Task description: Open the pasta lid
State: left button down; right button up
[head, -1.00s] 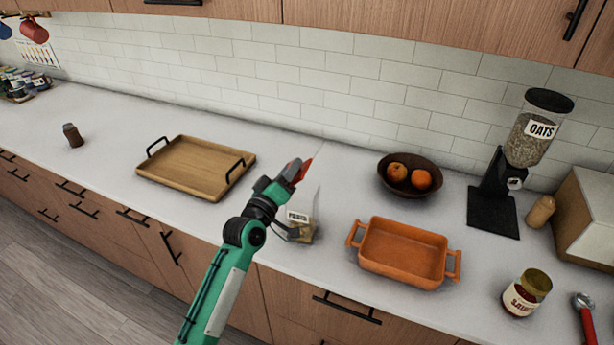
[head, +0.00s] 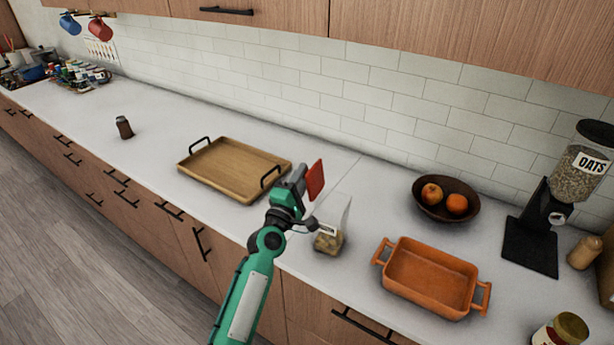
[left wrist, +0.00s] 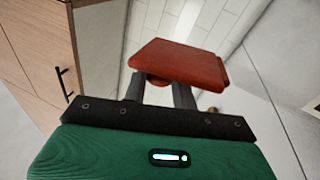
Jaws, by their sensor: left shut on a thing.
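The pasta jar (head: 328,243) stands upright on the counter between the wooden tray and the orange dish. It is clear, with a pale label and pasta low inside. Its upper part is partly behind my left gripper. My left gripper (head: 302,184) is shut on a red lid (head: 316,180) and holds it up, tilted, above and slightly left of the jar. The lid looks apart from the jar. In the left wrist view the red lid (left wrist: 180,62) sits between the two fingers. My right gripper is not in view.
A wooden tray (head: 215,178) lies to the left and an orange baking dish (head: 425,283) to the right. A fruit bowl (head: 443,208) and an oats dispenser (head: 535,228) stand behind right. A small brown shaker (head: 124,128) stands far left. Counter behind the jar is clear.

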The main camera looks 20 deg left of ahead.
pick_arm(q)
jog(key=shift+a+f+n+y, duration=0.2)
jog(key=shift+n, duration=0.4)
jog(key=shift+a+f+n+y, duration=0.2)
jog(key=shift+n, duration=0.4)
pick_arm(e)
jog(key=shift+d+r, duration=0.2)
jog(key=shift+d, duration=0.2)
pick_arm(q)
jog(key=c, duration=1.1)
grip_release()
jog(key=shift+w, duration=0.1)
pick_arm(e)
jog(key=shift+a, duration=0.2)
